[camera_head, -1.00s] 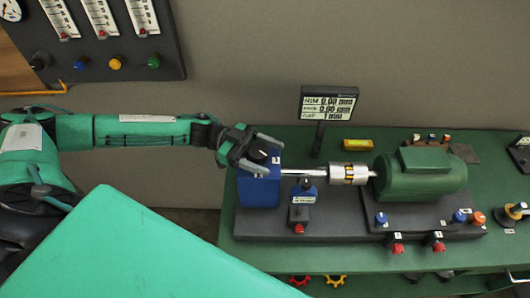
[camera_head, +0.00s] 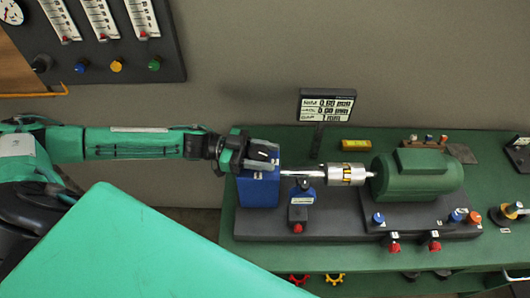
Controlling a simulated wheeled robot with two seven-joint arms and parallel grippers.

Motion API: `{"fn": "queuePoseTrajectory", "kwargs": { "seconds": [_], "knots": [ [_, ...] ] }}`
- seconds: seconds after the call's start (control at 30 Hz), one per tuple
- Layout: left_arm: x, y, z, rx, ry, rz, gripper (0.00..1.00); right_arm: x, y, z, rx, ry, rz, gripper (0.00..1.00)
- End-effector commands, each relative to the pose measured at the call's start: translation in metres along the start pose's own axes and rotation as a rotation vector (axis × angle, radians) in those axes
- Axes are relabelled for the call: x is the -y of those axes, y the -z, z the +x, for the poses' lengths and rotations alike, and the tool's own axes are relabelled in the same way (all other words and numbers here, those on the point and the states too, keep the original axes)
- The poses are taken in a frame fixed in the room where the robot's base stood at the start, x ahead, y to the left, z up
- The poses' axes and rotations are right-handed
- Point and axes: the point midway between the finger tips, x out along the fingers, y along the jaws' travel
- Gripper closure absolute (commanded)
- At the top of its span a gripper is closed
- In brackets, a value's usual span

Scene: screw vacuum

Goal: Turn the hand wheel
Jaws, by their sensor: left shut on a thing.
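My left gripper (camera_head: 258,154) reaches in from the left at the top left of the blue block (camera_head: 258,191). It is shut on what seems to be the hand wheel, which the fingers hide almost entirely. A bright steel shaft (camera_head: 301,174) runs right from the blue block to a silver coupling (camera_head: 346,174) with yellow inserts. The coupling joins the green motor (camera_head: 417,177). My right gripper is not in view.
A small display (camera_head: 327,105) stands behind the shaft. A gauge panel (camera_head: 115,62) hangs at upper left. A green slanted surface (camera_head: 130,250) fills the lower left.

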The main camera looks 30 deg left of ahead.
Motion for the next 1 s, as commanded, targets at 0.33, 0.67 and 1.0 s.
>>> {"fn": "queuePoseTrajectory", "kwargs": {
  "seconds": [0.33, 0.67, 1.0],
  "knots": [
    [0.002, 0.000, -0.001, 0.001, 0.211, -0.007, 0.75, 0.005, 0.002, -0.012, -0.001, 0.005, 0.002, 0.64],
    [0.005, 0.001, -0.001, 0.000, 0.364, -0.005, 0.75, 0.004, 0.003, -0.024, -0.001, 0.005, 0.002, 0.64],
    [0.007, 0.001, -0.002, -0.001, 0.443, -0.001, 0.75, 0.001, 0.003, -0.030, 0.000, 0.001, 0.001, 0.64]
  ]
}}
